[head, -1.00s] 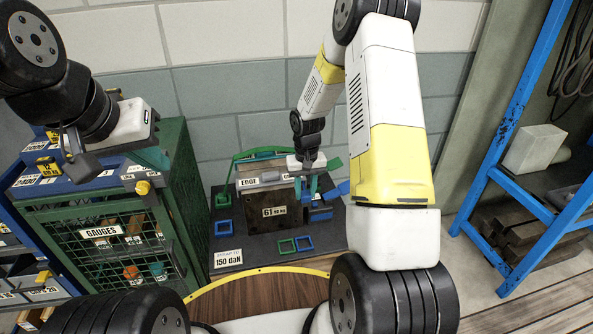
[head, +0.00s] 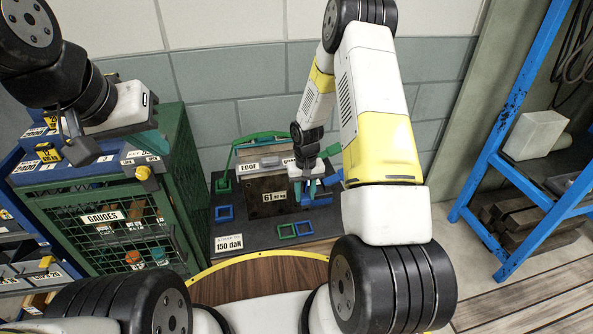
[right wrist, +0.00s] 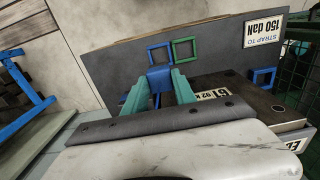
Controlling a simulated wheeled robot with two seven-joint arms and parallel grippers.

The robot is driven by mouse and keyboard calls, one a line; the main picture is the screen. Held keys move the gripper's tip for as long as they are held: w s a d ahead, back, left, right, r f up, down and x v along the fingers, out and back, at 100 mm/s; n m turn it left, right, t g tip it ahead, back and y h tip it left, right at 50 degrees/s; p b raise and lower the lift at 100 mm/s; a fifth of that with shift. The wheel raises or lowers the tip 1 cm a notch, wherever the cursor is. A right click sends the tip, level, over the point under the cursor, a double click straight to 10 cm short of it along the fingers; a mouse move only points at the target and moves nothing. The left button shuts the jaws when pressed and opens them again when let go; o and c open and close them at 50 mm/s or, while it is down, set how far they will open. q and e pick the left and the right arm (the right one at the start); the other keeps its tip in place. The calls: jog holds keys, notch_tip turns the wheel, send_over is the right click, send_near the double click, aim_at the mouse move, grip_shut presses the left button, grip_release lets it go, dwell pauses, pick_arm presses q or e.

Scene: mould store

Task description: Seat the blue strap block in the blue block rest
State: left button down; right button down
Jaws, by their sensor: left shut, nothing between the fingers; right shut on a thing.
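The blue strap block (right wrist: 160,77) is between the teal fingertips of my right gripper (right wrist: 162,88) in the right wrist view. My right gripper (head: 315,190) is shut on it, to the right of the dark weight in the head view. Square outlined rests lie on the dark base plate: a blue one (right wrist: 160,53) beside a green one (right wrist: 186,50), and another blue one (right wrist: 263,77) by the weight. I cannot tell which blue square is the block rest. The held block appears apart from both. My left gripper (head: 150,143) is shut and empty above the green gauge cabinet.
The dark weight marked 61 (head: 275,197) stands on the base plate (head: 262,236), with a green strap frame behind it. The gauge cabinet (head: 110,225) is at the left. A blue rack (head: 498,150) stands at the right.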

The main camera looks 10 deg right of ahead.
jog(key=shift+f, duration=5.45)
jog(key=shift+w+r, duration=0.1)
jog(key=shift+r, duration=0.45)
jog(key=r, duration=0.8)
jog(key=shift+s+a+r, duration=0.15)
jog(key=shift+s+r, duration=0.05)
jog(key=shift+r, duration=0.2)
jog(key=s+r, duration=0.3)
jog(key=r, duration=0.7)
jog(key=w+f, duration=0.1)
jog(key=f, duration=0.5)
jog(key=w+f, duration=0.1)
jog(key=f, duration=0.6)
jog(key=w+f, duration=0.1)
jog(key=f, duration=0.5)
jog(key=shift+f, duration=1.55)
jog(key=shift+w, duration=0.1)
